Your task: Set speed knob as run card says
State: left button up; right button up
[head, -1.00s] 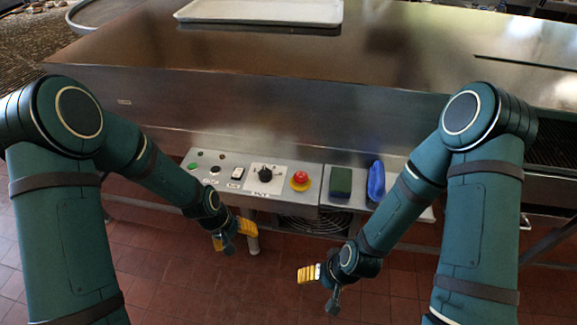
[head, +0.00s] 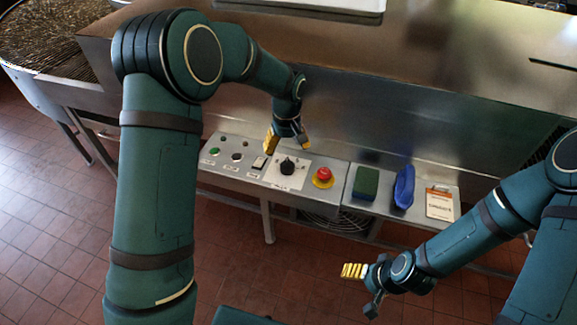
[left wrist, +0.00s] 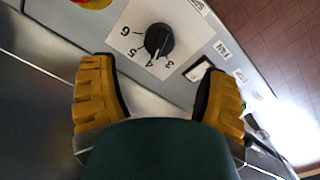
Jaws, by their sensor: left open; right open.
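The black speed knob (head: 287,167) sits on a white dial plate on the grey control panel (head: 235,181). In the left wrist view the knob (left wrist: 158,40) shows beside numerals 3 to 6, its pointer seemingly near 4. My left gripper (head: 288,141) is open and empty above the panel's back edge, just behind the knob; its yellow fingers (left wrist: 160,98) are apart, with the knob ahead of the gap. A clipboard with a card (head: 440,205), likely the run card, lies right of the panel; its text is too small to read. My right gripper (head: 362,288) is open and empty over the floor.
A red emergency button (head: 324,174) on a yellow base is right of the knob. A rocker switch (head: 259,163) and green button (head: 214,152) are left of it.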

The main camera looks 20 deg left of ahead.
aim_at(287, 163)
pick_arm(q)
notch_tip(287, 163, down, 8)
jog(key=shift+r+b, duration=0.1)
jog(key=shift+b, duration=0.6)
jog(key=c, duration=1.2)
